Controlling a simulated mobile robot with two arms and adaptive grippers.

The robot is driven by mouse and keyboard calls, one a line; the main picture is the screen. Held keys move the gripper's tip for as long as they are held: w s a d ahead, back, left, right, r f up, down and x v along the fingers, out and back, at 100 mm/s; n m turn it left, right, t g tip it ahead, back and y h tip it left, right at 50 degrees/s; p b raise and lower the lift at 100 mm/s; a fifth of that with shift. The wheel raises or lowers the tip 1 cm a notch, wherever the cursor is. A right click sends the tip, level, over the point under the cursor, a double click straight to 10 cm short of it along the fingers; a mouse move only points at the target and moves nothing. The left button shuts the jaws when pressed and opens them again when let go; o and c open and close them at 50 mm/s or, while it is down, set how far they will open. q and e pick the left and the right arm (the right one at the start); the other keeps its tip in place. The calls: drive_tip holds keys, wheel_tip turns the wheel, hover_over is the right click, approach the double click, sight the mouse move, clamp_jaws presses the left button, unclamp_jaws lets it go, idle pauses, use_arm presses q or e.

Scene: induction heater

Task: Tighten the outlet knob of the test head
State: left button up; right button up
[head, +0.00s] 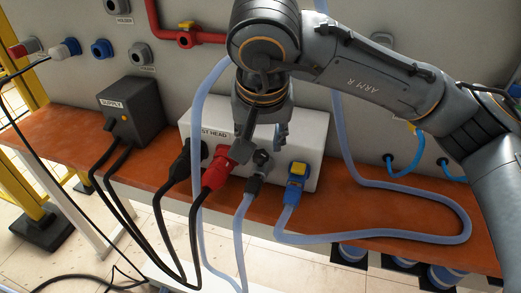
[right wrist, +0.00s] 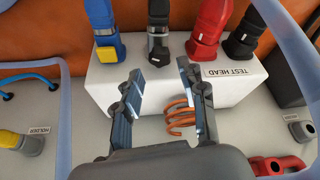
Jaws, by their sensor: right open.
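The test head (head: 312,150) is a white box on the orange bench; its label also shows in the right wrist view (right wrist: 115,75). A black-and-grey hose connector with a dark knob (head: 261,158) is on its front, between a red plug and a blue connector. It shows in the right wrist view (right wrist: 158,45) just beyond my fingertips. I cannot tell which part is named the outlet knob. My right gripper (head: 262,148) is open and empty above the box, its fingers (right wrist: 160,78) pointing towards this connector, apparently without touching it. My left gripper is out of view.
The red plug (head: 217,172), a black plug (head: 181,164) and the blue connector (head: 294,182) with a yellow part crowd the front. An orange coil (right wrist: 180,120) is behind the box. A supply box (head: 135,112) stands left. Hoses loop over the bench.

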sight(260, 154)
drive_tip(key=shift+x, duration=1.95)
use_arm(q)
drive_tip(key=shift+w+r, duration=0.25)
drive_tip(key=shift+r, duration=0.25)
use_arm(e)
clamp_jaws()
